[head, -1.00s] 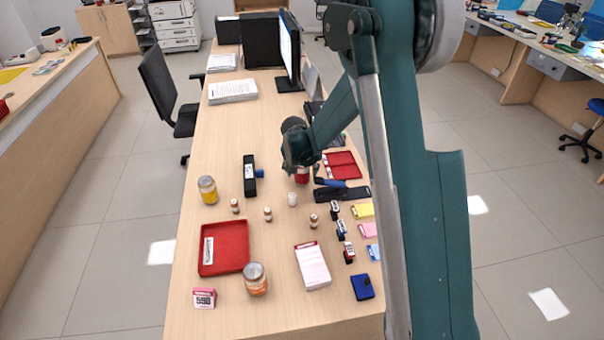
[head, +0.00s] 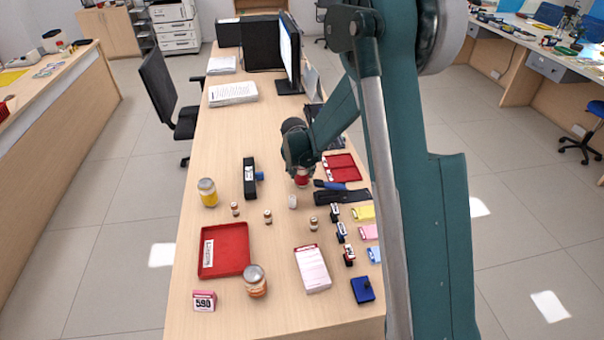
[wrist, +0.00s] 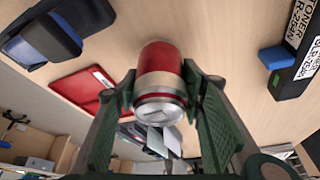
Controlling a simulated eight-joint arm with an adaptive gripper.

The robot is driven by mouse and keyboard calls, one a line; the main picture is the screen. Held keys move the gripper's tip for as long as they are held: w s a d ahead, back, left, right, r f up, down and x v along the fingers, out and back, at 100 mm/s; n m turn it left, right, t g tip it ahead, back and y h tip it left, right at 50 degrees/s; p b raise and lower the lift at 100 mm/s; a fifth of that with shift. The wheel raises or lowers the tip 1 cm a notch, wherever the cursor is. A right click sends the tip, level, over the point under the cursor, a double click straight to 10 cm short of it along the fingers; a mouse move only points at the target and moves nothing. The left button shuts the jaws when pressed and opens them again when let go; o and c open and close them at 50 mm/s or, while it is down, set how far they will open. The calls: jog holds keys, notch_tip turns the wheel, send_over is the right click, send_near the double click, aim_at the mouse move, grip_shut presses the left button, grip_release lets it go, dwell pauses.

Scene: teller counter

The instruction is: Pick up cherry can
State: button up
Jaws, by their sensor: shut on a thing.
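The cherry can (wrist: 160,82) is red with a pale band and a silver metal end, and it sits between the fingers in the wrist view. My gripper (wrist: 158,100) is shut on it, with the green ribbed pads against its two sides. In the head view the red can (head: 302,179) shows just below my gripper (head: 301,170), near the middle of the counter. The wrist hides part of its top. I cannot tell whether its base touches the counter.
A red tray (head: 341,158) and a black stapler-like tool (head: 342,197) lie close on the right. Small bottles (head: 268,216) stand in front, and a monitor (head: 290,50) stands behind.

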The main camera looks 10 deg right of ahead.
notch_tip(320, 180, up, 9)
jog(key=shift+r+p, duration=0.2)
jog(key=shift+p, duration=0.6)
